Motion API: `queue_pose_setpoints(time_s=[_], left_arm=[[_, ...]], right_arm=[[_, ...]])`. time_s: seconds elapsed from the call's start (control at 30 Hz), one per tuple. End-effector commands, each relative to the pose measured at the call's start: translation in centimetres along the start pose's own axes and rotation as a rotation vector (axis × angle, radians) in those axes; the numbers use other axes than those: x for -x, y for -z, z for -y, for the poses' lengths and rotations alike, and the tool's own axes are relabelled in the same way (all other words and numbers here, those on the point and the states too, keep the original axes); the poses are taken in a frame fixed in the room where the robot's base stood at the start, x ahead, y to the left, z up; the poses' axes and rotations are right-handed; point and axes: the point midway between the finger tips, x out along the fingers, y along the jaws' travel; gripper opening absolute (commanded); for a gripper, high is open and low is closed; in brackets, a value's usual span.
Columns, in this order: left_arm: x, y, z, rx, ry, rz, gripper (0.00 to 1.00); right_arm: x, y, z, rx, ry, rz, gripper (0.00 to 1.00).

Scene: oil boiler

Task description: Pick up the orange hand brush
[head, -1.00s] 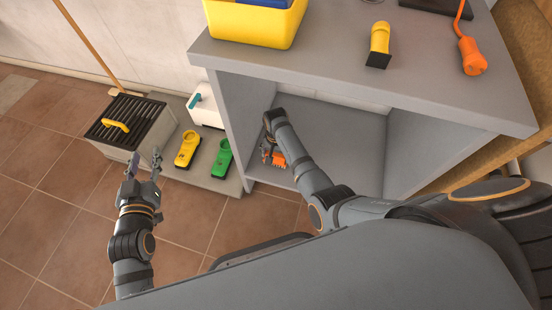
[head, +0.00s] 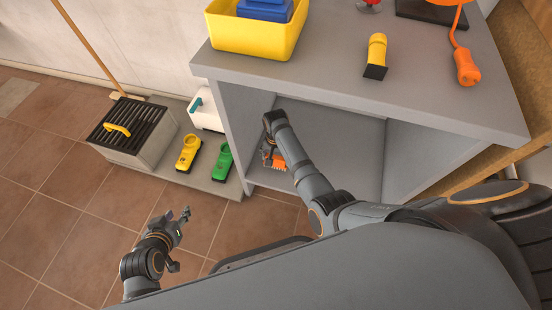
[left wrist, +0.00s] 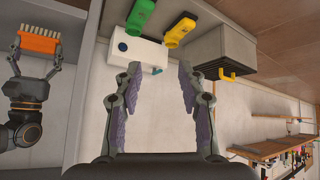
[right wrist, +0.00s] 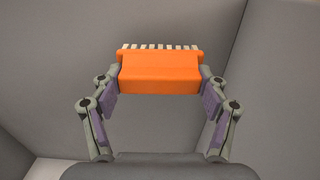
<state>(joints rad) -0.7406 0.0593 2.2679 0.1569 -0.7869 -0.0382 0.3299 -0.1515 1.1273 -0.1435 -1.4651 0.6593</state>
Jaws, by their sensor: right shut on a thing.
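The orange hand brush (right wrist: 160,73) has pale bristles along its far edge. It sits between the two fingers of my right gripper (right wrist: 160,85), which is shut on it. In the head view the brush (head: 279,163) shows partly, inside the open grey cabinet, with my right gripper (head: 267,152) at it. The left wrist view also shows the brush (left wrist: 39,40) held at the upper left. My left gripper (head: 178,216) is outside the cabinet over the tiled floor. Its fingers (left wrist: 155,90) are apart with nothing between them.
The grey cabinet (head: 350,85) has side walls close around my right arm. A yellow bin (head: 235,38) and a yellow-black tool (head: 376,55) stand on top. A yellow tool (head: 188,152), a green tool (head: 223,161) and a slatted grey box (head: 135,135) are left of it.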

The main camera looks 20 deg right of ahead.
Motion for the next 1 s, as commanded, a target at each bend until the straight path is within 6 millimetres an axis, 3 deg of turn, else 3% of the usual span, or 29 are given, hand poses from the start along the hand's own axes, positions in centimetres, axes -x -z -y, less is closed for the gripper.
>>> queue_pose_setpoints(time_s=[0.23, 0.3, 0.43, 0.83, 0.87, 1.0], left_arm=[[1.8, -7.3, -0.6, 0.020, -0.021, 0.301, 0.40], [2.8, -6.0, -0.4, 0.007, -0.010, 0.336, 0.40], [3.6, -5.7, -0.1, -0.001, 0.002, 0.394, 0.40], [3.9, -5.8, 0.1, -0.006, 0.011, 0.425, 0.40], [3.9, -5.8, 0.1, -0.006, 0.011, 0.425, 0.40], [3.9, -5.8, 0.1, -0.006, 0.011, 0.425, 0.40]], right_arm=[[2.4, 0.1, 0.1, 0.000, 0.001, -0.002, 0.36], [4.8, 0.1, 0.1, 0.000, 0.003, -0.004, 0.36], [6.4, 0.1, 0.1, 0.000, 0.001, -0.003, 0.36], [7.1, 0.1, 0.1, 0.000, 0.001, -0.003, 0.36], [7.1, 0.1, 0.1, 0.000, 0.001, -0.003, 0.72], [7.1, 0.1, 0.1, 0.000, 0.002, -0.003, 0.53]])
